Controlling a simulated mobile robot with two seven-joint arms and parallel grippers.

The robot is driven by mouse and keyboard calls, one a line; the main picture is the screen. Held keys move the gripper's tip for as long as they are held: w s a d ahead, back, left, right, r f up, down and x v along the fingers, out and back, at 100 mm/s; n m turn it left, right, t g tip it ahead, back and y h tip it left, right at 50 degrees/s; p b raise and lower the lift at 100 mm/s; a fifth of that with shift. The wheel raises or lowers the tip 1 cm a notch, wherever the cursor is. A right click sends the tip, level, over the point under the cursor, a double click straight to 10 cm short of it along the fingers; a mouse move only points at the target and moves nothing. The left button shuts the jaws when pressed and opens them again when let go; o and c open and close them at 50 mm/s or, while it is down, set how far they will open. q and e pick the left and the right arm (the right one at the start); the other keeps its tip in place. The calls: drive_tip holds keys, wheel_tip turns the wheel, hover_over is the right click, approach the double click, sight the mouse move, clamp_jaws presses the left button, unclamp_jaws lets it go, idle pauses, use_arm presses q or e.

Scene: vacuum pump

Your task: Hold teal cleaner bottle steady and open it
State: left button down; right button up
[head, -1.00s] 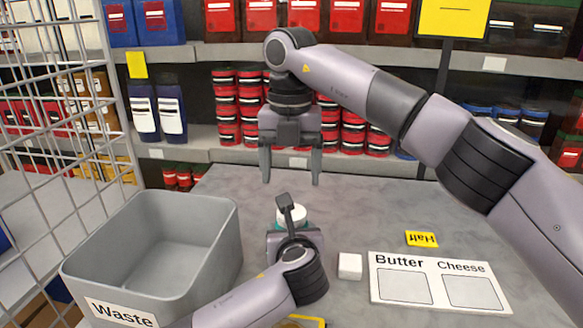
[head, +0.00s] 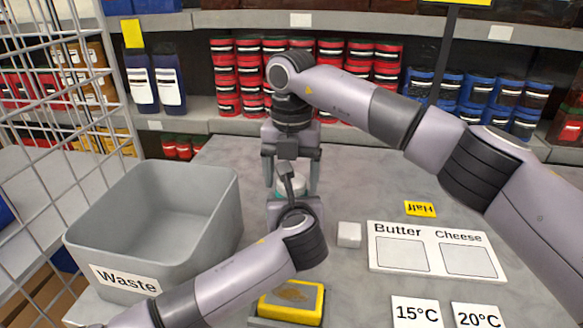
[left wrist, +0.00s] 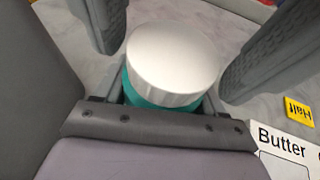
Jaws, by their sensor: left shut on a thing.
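The teal cleaner bottle (left wrist: 148,95) stands upright on the grey table with its broad white lid (left wrist: 172,58) in place. In the head view the lid (head: 299,184) shows only partly behind my left wrist. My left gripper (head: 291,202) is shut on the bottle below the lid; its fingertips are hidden. My right gripper (head: 293,187) points straight down over the bottle, open, with one finger on each side of the lid. In the left wrist view its fingers (left wrist: 178,42) show gaps to the lid on both sides.
A grey Waste bin (head: 215,240) stands at left. A white block (head: 349,234), the Butter and Cheese board (head: 435,278) and a yellow Half tag (head: 420,209) lie at right. A yellow-framed item (head: 291,302) is at the front. Stocked shelves (head: 350,20) stand behind.

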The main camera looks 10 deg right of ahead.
drive_tip(key=c, duration=1.1)
drive_tip(key=n, duration=0.7)
drive_tip(key=o, duration=1.2)
drive_tip(key=shift+c, duration=0.2)
drive_tip(key=shift+r, duration=0.1)
